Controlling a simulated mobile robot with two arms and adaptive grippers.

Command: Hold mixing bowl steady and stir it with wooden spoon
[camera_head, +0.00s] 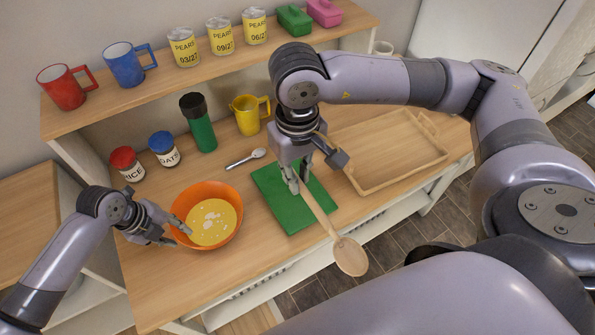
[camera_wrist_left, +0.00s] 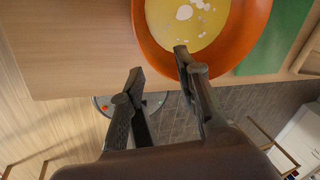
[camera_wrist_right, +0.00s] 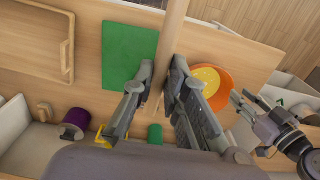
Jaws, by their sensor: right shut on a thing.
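The orange mixing bowl (camera_head: 233,233) stands upright on the wooden counter, with yellow mixture and white lumps inside. It also shows in the left wrist view (camera_wrist_left: 255,32). My left gripper (camera_head: 180,236) is at the bowl's left rim. In the left wrist view its fingers (camera_wrist_left: 160,62) are apart, one over the bowl's rim and one outside it. My right gripper (camera_head: 298,188) is shut on the handle of the wooden spoon (camera_head: 350,256), above the green board. The spoon slants down to the right in the head view, its head appearing beyond the counter's front edge.
A green board (camera_head: 268,185) lies right of the bowl and a wooden tray (camera_head: 420,166) farther right. A small spoon (camera_head: 246,158), green bottle (camera_head: 200,130), yellow mug (camera_head: 246,122) and two jars (camera_head: 163,150) stand behind. Mugs and cans line the upper shelf (camera_head: 150,92).

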